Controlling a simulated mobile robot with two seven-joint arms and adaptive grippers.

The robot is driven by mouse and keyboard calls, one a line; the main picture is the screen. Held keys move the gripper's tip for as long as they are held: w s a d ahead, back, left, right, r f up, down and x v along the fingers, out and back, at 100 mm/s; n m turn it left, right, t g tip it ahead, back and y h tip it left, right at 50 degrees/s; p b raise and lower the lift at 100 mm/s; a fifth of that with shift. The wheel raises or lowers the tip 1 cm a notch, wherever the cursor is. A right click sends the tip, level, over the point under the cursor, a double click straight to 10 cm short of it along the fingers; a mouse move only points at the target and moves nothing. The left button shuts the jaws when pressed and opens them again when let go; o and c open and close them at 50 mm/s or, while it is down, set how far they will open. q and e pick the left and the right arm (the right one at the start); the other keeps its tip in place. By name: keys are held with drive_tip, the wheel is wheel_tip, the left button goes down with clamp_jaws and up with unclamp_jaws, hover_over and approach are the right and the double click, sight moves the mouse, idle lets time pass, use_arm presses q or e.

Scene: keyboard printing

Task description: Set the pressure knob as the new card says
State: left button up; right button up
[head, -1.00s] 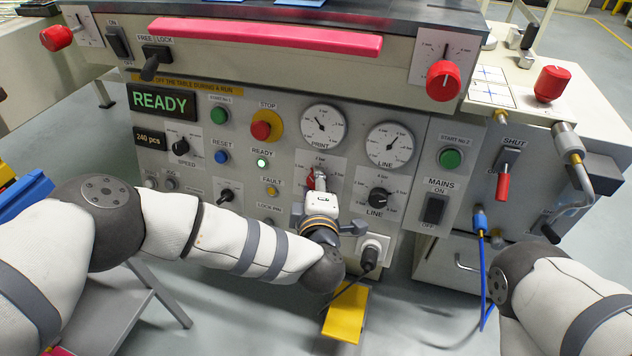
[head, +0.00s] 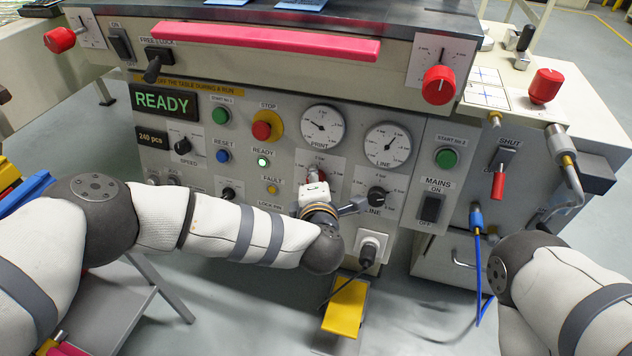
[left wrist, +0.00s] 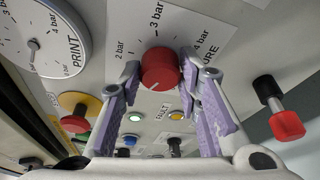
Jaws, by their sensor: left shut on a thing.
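The red pressure knob (left wrist: 160,68) sits between the two purple-padded fingers of my left gripper (left wrist: 160,64) in the left wrist view. The fingers are shut on its sides. Its scale plate (left wrist: 135,22) shows 2, 3 and 4 bar marks; the knob's pointer is hard to read. That gauge's needle points up and left. My right arm enters at lower right; its gripper is out of view. I cannot identify or read the new card.
The LINE knob (head: 376,196) is close to the right of my left gripper, with a plugged socket (head: 370,247) below. A red lever (head: 498,185) and blue hose (head: 478,260) are further right. A yellow pedal (head: 345,305) is on the floor. The display (head: 163,101) reads READY.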

use_arm(q)
drive_tip(key=o, duration=1.1)
drive_tip(key=shift+o, duration=0.2)
drive_tip(key=v, duration=1.2)
